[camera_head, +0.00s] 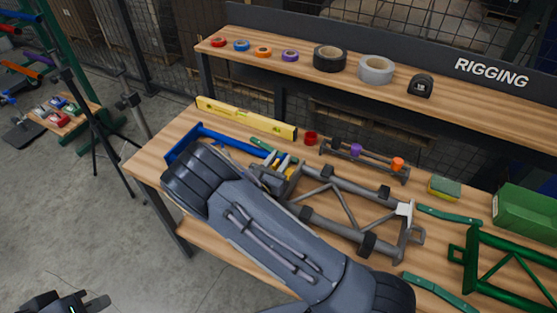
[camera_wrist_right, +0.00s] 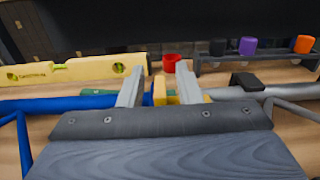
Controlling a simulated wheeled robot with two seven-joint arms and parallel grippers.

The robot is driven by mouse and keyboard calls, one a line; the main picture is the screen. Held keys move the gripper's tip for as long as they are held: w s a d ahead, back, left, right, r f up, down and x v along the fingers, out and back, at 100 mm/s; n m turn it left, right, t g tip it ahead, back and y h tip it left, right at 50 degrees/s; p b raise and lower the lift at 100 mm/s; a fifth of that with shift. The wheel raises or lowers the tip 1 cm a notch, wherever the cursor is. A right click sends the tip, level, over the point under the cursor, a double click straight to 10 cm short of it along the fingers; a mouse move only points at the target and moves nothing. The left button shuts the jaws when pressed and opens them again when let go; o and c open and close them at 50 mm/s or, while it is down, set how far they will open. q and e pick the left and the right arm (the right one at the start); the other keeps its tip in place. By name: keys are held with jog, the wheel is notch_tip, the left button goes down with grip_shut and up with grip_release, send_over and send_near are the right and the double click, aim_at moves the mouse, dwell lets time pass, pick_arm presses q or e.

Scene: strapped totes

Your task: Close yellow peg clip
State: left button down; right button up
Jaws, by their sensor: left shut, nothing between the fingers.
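The yellow peg clip (camera_head: 291,172) sits on the bench at the end of a grey tubular frame (camera_head: 345,190), partly hidden by my right gripper. In the right wrist view the yellow clip (camera_wrist_right: 172,97) shows between and behind the fingertips, beside the end of a blue tube (camera_wrist_right: 158,93). I cannot tell whether it is open or closed. My right gripper (camera_wrist_right: 158,82) is open, its two fingers apart around the clip area; contact is unclear. My left gripper (camera_head: 88,305) is shut and empty at the lower left, off the bench.
A yellow level (camera_head: 245,117), a red cup (camera_head: 310,138) and a rack with purple and orange caps (camera_head: 365,161) lie behind the clip. A blue frame (camera_head: 215,137) is left, a green frame (camera_head: 510,265) right. A shelf with tape rolls (camera_head: 376,69) stands above the back.

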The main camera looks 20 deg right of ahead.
aim_at(273, 168)
jog(key=b+v, duration=0.1)
jog(key=v, duration=0.5)
jog(key=shift+s+a+b, duration=0.15)
jog(key=shift+a+b, duration=0.1)
jog(key=shift+b, duration=0.1)
jog(key=shift+s+a, duration=0.45)
